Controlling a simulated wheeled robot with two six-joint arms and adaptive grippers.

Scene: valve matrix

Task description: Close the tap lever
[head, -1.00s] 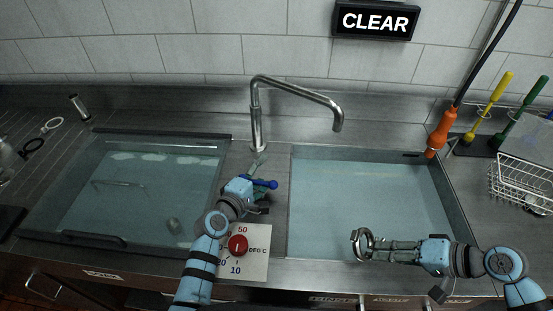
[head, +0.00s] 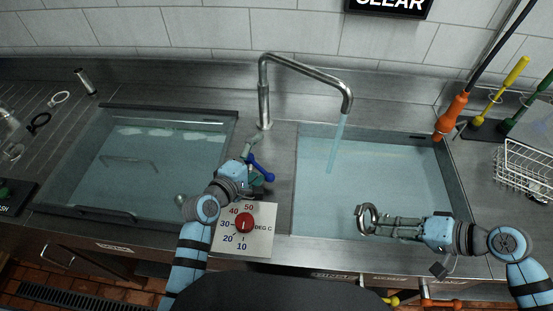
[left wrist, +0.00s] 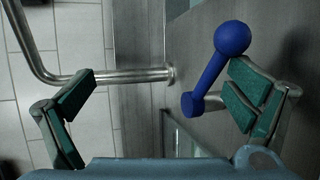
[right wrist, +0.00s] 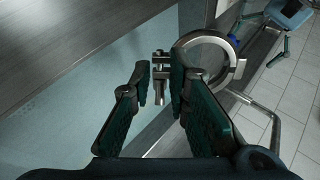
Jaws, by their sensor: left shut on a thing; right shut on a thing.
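The blue tap lever (head: 260,168), with a ball end, sits on the strip between the two basins, below the curved metal tap (head: 304,66). Water (head: 336,140) runs from the spout into the right basin (head: 320,195). My left gripper (head: 252,162) is at the lever. In the left wrist view, the blue lever (left wrist: 210,75) lies against the right-hand finger of my gripper (left wrist: 165,100); the left-hand finger is well apart. My right gripper (head: 378,224) holds a metal ring clamp (head: 366,218) over the right basin. The ring clamp (right wrist: 215,55) also shows in the right wrist view.
A red temperature dial (head: 244,223) is on a white plate in front of the lever. The left basin (head: 135,165) holds water. An orange-handled hose (head: 452,113), a wire basket (head: 523,170) and brushes (head: 511,78) stand at the right.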

